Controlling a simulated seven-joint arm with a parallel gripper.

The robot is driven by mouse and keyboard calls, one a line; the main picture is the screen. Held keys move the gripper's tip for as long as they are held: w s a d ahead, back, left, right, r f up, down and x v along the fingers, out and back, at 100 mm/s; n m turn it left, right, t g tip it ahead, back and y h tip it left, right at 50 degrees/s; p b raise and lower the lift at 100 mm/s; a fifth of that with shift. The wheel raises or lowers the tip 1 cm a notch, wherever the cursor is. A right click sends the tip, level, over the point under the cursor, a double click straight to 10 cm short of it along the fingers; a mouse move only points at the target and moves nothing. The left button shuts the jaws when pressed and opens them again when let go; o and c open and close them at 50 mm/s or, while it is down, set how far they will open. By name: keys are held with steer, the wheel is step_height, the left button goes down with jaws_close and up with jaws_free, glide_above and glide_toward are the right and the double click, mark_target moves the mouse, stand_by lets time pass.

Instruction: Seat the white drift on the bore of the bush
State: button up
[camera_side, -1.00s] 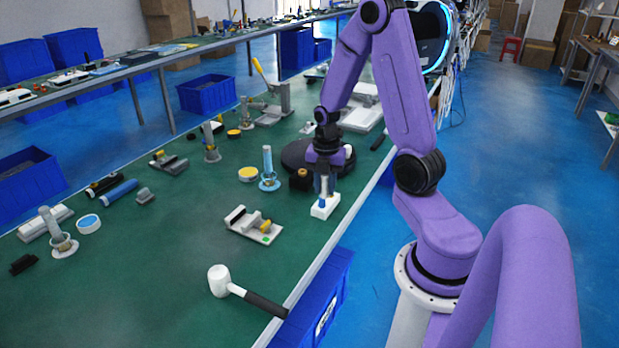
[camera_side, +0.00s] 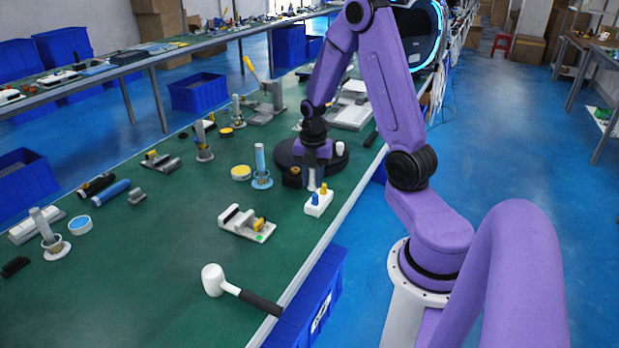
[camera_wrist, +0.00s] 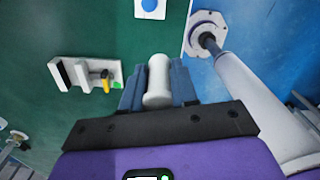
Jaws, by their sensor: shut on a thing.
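My gripper (camera_side: 313,184) is shut on a white cylinder, the drift, which shows upright between the blue-grey fingers in the wrist view (camera_wrist: 158,80). The blue round top also shows in the wrist view (camera_wrist: 149,5), apart from the drift. I cannot tell for certain which part is the bush; the blue round piece may be it. The drift's lower end is hard to make out in the side view.
A white vise (camera_side: 246,224) with a yellow handle stands front left of the block. A white-headed mallet (camera_side: 213,280) lies near the table edge.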

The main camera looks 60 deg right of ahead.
steer(key=w+d, duration=1.5)
steer(key=d, duration=0.1)
steer(key=shift+d+f, duration=0.2)
steer(key=shift+d, duration=0.15)
steer(key=shift+f, duration=0.1)
step_height(320, 180, down, 6)
stand_by(0.5)
steer(key=shift+f, duration=0.4)
stand_by(0.5)
steer(key=o, duration=1)
steer(key=shift+r, duration=0.1)
